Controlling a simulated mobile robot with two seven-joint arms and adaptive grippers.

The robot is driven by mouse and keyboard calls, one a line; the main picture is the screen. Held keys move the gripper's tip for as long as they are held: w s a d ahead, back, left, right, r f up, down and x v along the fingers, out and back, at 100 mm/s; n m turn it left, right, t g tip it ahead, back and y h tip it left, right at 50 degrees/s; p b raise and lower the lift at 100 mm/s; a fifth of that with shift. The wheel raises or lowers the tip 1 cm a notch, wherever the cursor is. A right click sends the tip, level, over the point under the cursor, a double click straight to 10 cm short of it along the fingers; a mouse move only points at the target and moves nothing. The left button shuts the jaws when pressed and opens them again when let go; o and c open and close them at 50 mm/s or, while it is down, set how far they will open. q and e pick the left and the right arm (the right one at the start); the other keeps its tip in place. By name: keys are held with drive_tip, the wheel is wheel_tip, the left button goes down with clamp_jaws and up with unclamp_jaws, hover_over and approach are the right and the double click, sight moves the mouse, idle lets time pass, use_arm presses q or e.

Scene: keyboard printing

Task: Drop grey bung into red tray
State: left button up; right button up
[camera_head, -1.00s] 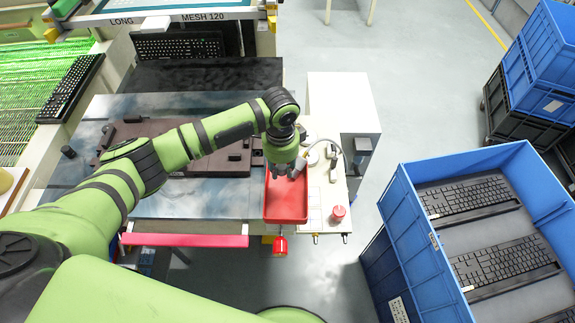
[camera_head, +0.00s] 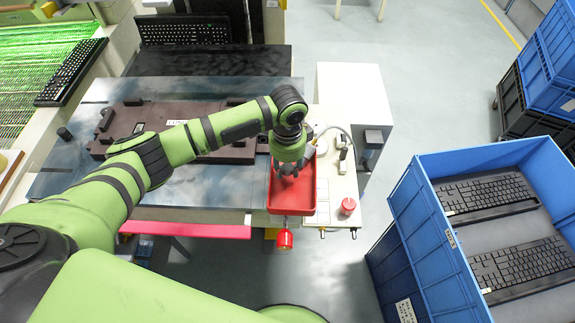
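The red tray (camera_head: 291,196) sits at the right end of the metal work table. My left gripper (camera_head: 288,170) points down over the far part of the tray. Its fingers are small and dark, and I cannot tell whether they are open or shut, or whether anything is between them. A small dark grey cylinder (camera_head: 64,133) stands at the left of the table, left of the brown fixture; I cannot be sure that it is the grey bung. My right gripper is not in view.
A brown fixture plate (camera_head: 215,150) lies on the table behind my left arm. A red button (camera_head: 348,206) stands right of the tray. A blue crate (camera_head: 470,160) with keyboards stands at the right. Grey floor (camera_head: 430,60) lies clear beyond it.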

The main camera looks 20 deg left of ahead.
sight(288, 167)
use_arm(q)
drive_tip(key=shift+o, duration=0.8)
drive_tip(key=shift+r, duration=0.15)
wheel_tip(288, 167, up, 12)
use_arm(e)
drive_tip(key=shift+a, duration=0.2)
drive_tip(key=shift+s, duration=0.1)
